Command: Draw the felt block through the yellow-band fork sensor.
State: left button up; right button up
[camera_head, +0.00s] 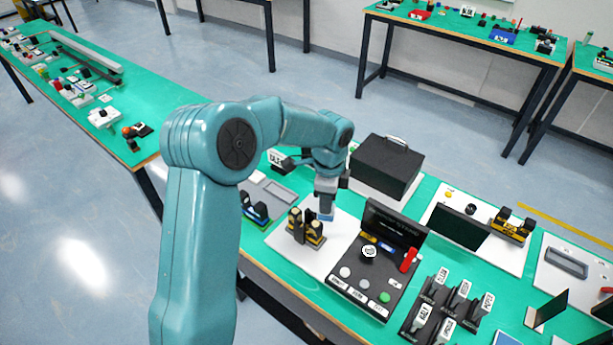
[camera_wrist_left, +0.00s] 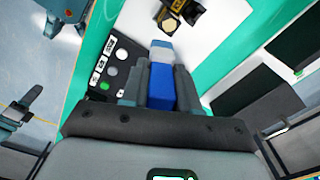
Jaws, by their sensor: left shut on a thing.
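My left gripper (camera_head: 326,200) is shut on the blue felt block (camera_head: 326,215), whose lower end shows below the fingers. In the left wrist view, the felt block (camera_wrist_left: 161,90) sits between the two grey fingers of the gripper (camera_wrist_left: 160,72), with a paler end sticking out past them. The yellow-band fork sensor (camera_head: 306,229) is black with upright prongs and stands on a white plate (camera_head: 290,245). The block is held just behind and to the right of it, apart from its prongs. The sensor also shows at the top of the left wrist view (camera_wrist_left: 180,12). My right gripper is not in view.
A black control panel (camera_head: 375,270) with buttons and a raised screen stands right of the plate. A black case (camera_head: 386,165) is behind. A blue-band fork (camera_head: 256,208) is at left. Another yellow-marked fork (camera_head: 511,226) stands on a plate at right. Labelled black holders (camera_head: 445,305) are in front.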

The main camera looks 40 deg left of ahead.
pick_arm(q)
jog(key=s+a+r+m+p, duration=0.1)
jog(key=a+m, duration=0.4)
jog(key=a, duration=0.1)
jog(key=shift+a+r, duration=0.2)
jog(key=shift+a, duration=0.1)
jog(key=shift+f+b, duration=1.65)
jog(key=shift+f, duration=0.8)
jog(key=shift+f, duration=0.15)
jog(key=shift+f+b, duration=2.2)
jog(key=shift+f, duration=0.85)
jog(key=shift+r, duration=0.1)
jog(key=shift+r, duration=0.1)
